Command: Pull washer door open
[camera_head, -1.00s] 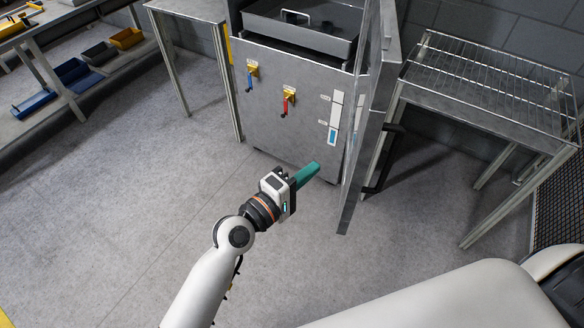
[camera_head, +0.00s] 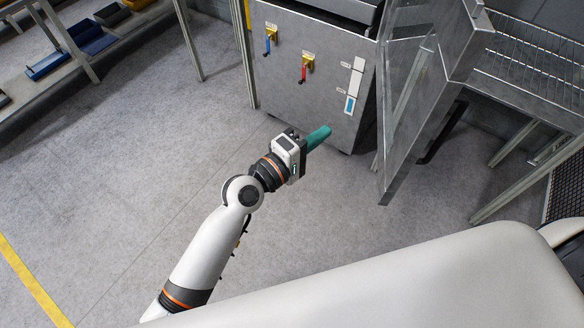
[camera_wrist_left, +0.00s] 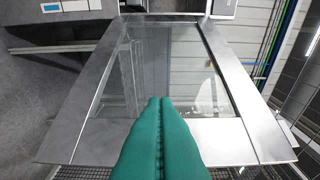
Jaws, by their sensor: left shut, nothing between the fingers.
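The washer (camera_head: 320,95) is a grey steel cabinet at the top centre. Its door (camera_head: 395,150), a steel frame with a glass pane, stands swung out on the cabinet's right side. The black handle (camera_head: 441,138) shows partly behind the door, on its far face. My left gripper (camera_head: 325,132) has teal fingers that are shut and empty. It is in front of the cabinet, left of the door and apart from it. In the left wrist view the shut fingers (camera_wrist_left: 160,102) point toward the door's glass and frame (camera_wrist_left: 225,140). My right gripper is not in view.
A wire-topped metal table (camera_head: 530,85) stands right of the door. Blue and red levers (camera_head: 304,72) are on the cabinet front. Shelving with bins (camera_head: 92,37) is at the upper left. The floor (camera_head: 110,170) on the left is clear.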

